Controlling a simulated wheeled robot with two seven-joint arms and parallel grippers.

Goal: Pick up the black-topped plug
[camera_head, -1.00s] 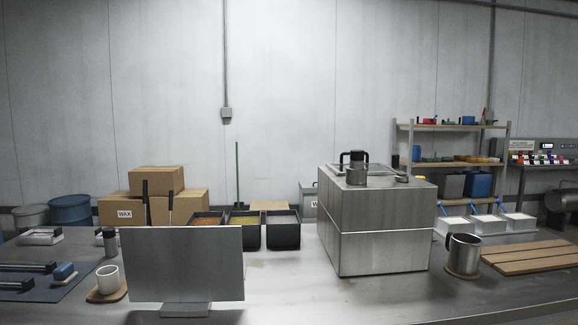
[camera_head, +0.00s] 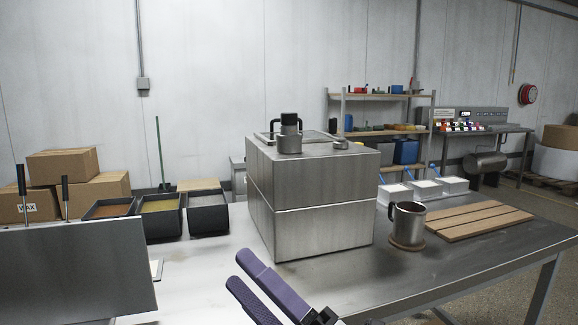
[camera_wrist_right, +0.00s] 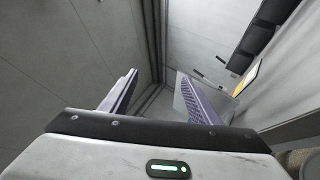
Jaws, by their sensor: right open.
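The black-topped plug (camera_head: 290,120) appears to be the dark-capped piece standing upright on the steel box (camera_head: 312,210), at a small metal cup or fitting (camera_head: 289,144). Black handle-like loops sit beside it, and its lower part is hard to make out. My right gripper (camera_head: 240,272) has purple fingers and shows at the bottom middle of the head view, in front of and below the box. It is open and empty. Its spread fingers also show in the right wrist view (camera_wrist_right: 158,76), where the plug is not seen. My left gripper is not in view.
A grey panel (camera_head: 75,270) stands at the left. Black bins (camera_head: 208,216) are behind it. A steel mug (camera_head: 407,222) and a slatted wooden board (camera_head: 480,219) are right of the box. The bare tabletop (camera_head: 200,270) between panel and box is clear.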

